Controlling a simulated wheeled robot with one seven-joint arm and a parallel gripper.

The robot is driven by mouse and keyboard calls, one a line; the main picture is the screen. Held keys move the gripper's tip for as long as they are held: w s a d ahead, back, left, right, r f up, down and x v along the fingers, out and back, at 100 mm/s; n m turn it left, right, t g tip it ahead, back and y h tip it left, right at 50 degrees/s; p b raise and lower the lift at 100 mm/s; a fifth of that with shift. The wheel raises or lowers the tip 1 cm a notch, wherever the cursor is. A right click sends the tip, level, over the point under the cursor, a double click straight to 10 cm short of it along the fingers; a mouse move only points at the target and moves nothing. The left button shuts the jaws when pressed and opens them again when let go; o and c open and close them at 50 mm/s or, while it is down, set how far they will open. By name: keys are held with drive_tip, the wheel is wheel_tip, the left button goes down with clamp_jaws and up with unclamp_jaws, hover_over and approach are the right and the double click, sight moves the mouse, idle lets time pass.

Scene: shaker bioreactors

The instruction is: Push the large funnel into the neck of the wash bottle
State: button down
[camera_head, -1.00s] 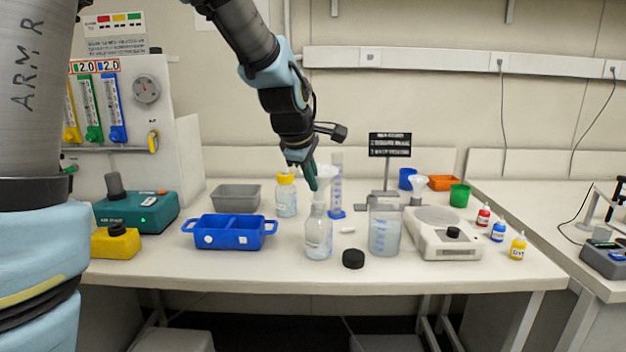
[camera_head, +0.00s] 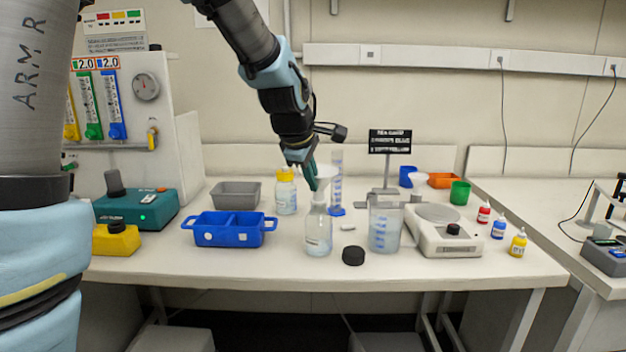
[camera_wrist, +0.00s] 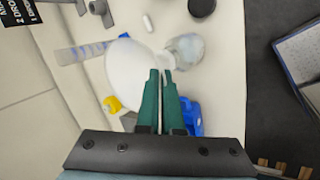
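The large white funnel (camera_head: 327,171) is above the clear wash bottle (camera_head: 318,233), which stands upright near the middle of the bench. In the wrist view the funnel's wide cone (camera_wrist: 130,80) lies left of the fingers, with the bottle (camera_wrist: 186,49) just beyond. My gripper (camera_head: 312,183) points down, its green fingers at the funnel's left side. In the wrist view the fingers (camera_wrist: 161,74) are nearly together, with the funnel's rim seemingly pinched between them. The funnel's lower end is at the bottle's neck; how deep it sits I cannot tell.
A black cap (camera_head: 353,256) and a beaker (camera_head: 385,228) stand right of the bottle. A graduated cylinder (camera_head: 337,190) is close behind. A yellow-capped bottle (camera_head: 286,192) and a blue tray (camera_head: 228,240) are left. A balance (camera_head: 445,238) is farther right. The front bench strip is clear.

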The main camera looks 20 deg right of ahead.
drive_tip(key=shift+f, duration=0.25)
drive_tip(key=c, duration=1)
unclamp_jaws()
drive_tip(key=b+v, duration=0.2)
drive_tip(key=v, duration=0.9)
